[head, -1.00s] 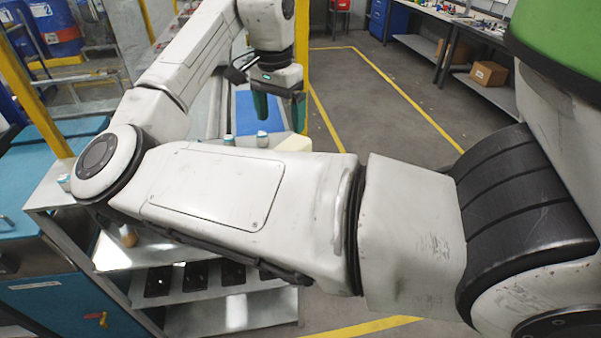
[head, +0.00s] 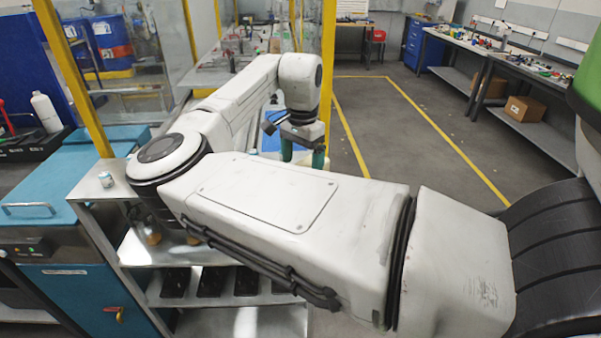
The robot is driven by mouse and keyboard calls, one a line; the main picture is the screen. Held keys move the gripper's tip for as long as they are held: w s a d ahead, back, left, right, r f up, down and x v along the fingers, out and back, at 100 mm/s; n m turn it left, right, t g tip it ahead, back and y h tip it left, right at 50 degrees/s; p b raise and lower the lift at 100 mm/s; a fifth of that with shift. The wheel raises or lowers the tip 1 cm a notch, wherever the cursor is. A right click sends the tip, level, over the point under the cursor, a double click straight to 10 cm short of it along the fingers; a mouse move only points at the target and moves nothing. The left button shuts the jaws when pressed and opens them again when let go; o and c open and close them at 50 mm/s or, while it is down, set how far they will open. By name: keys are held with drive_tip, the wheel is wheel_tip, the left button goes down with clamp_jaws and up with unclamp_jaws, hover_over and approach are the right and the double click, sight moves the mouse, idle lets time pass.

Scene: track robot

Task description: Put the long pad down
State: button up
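My gripper (head: 303,157) hangs over the back of the metal bench, beyond my own arm, pointing down. Its two green fingers stand apart, and I see nothing held between them. The fingertips are partly hidden behind my forearm. A pale, cream-coloured piece shows just below and between the fingers, mostly covered by my arm; I cannot tell whether it is the long pad or whether the fingers touch it. A blue flat surface (head: 269,142) shows in a small patch left of the fingers. No other long pad can be made out.
Dark trays (head: 212,282) lie on the shelf below. A yellow post (head: 328,60) rises close behind my gripper. A teal cabinet (head: 85,292) stands left. The floor right (head: 385,135) is clear.

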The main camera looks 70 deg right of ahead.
drive_tip(key=shift+f, duration=1.45)
drive_tip(key=shift+c, duration=0.2)
drive_tip(key=c, duration=1.1)
drive_tip(key=shift+r, duration=0.15)
